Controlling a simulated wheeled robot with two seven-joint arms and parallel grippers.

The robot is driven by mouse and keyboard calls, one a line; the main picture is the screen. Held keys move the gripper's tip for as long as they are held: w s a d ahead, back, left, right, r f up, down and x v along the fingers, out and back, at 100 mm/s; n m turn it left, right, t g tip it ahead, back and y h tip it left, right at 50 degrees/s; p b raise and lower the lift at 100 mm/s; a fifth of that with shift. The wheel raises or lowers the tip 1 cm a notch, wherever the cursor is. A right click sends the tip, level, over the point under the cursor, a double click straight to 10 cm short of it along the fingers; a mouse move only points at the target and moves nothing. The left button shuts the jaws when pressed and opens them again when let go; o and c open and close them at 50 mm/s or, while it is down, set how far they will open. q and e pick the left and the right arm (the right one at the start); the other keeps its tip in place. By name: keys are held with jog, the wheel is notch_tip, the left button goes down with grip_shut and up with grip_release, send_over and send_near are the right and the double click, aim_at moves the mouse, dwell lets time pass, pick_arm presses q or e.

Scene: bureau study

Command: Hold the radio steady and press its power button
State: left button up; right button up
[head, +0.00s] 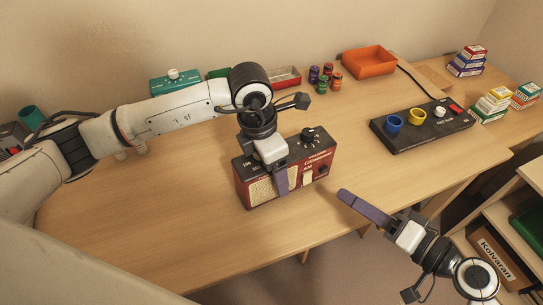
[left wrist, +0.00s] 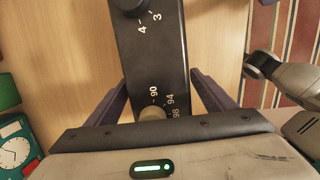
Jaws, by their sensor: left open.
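The radio (head: 262,192) is red with a dark top and pale front panels, and stands upright on the desk. A black knob (head: 309,136) is on its top and a dark round part (head: 322,170) on its front right; I cannot tell which part is the power button. My left gripper (head: 281,184) points down over the radio, one finger in front of it. In the left wrist view the radio's dark top (left wrist: 152,55) lies between the open fingers, with gaps beside it. My right gripper (head: 345,194) is right of the radio, apart from it; only one purple finger shows clearly.
A black panel (head: 440,134) with blue and yellow rings lies at right. An orange tray (head: 369,61), small jars (head: 322,82) and a teal radio-like box (head: 174,82) stand at the back. Small boxes (head: 490,104) sit far right. The desk in front of the radio is clear.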

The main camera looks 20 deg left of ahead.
pick_arm(q)
jog(key=shift+w+d+f, duration=0.1)
jog(key=shift+f, duration=1)
jog(key=c, duration=1.7)
jog(key=shift+c, duration=1.1)
pick_arm(e)
jog(key=shift+c, duration=0.7)
grip_shut()
